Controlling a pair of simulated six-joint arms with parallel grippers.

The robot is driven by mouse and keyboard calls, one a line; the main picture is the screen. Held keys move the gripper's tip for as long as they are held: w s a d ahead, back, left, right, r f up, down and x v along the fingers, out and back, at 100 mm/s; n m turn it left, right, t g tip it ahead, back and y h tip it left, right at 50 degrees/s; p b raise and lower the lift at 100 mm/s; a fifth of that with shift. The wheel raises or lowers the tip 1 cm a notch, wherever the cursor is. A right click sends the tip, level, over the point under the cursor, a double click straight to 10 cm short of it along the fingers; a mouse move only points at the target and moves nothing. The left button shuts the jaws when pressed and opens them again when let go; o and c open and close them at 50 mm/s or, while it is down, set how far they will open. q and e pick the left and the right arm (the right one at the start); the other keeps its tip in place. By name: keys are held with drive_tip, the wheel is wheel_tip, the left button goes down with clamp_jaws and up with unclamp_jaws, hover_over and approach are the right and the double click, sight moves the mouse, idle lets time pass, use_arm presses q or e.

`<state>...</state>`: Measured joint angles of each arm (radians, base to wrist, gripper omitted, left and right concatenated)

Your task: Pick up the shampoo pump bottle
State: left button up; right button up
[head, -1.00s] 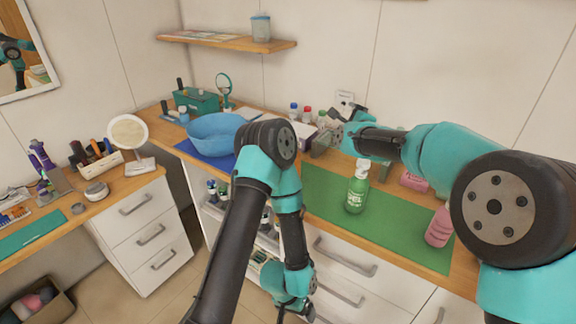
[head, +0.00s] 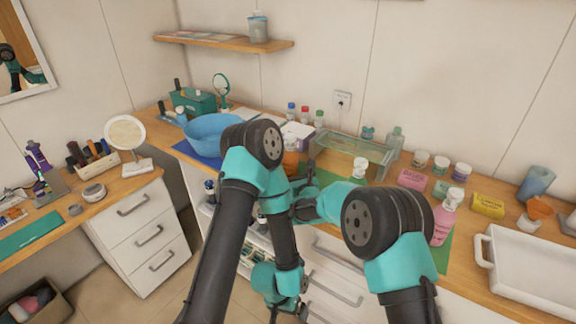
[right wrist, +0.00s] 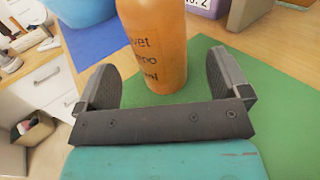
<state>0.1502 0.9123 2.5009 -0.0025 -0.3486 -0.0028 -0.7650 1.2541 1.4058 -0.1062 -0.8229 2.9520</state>
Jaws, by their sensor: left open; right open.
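The shampoo bottle (right wrist: 158,45) is orange with partly readable dark lettering, upright in the right wrist view; its top is cut off. In the head view only a bit of its orange body (head: 290,163) shows behind my arms. My right gripper (right wrist: 163,72) is open, its two fingers on either side of the bottle's lower part, with visible gaps. In the head view the right gripper is mostly hidden behind my left arm. My left gripper (head: 289,314) hangs low in front of the drawers, open and away from the bottle.
A green mat (right wrist: 285,140) lies by the bottle. A blue bowl (head: 210,133) on a blue mat is left of it. A clear box (head: 352,155), a white-topped bottle (head: 360,166) and a pink bottle (head: 443,222) stand to the right. A white tray (head: 530,275) sits far right.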

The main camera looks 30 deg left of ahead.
sight(293, 170)
drive_tip(key=shift+a+f, duration=0.1)
idle(0.3)
drive_tip(key=shift+x, duration=2.45)
drive_tip(key=shift+c, duration=0.2)
drive_tip(key=c, duration=1.1)
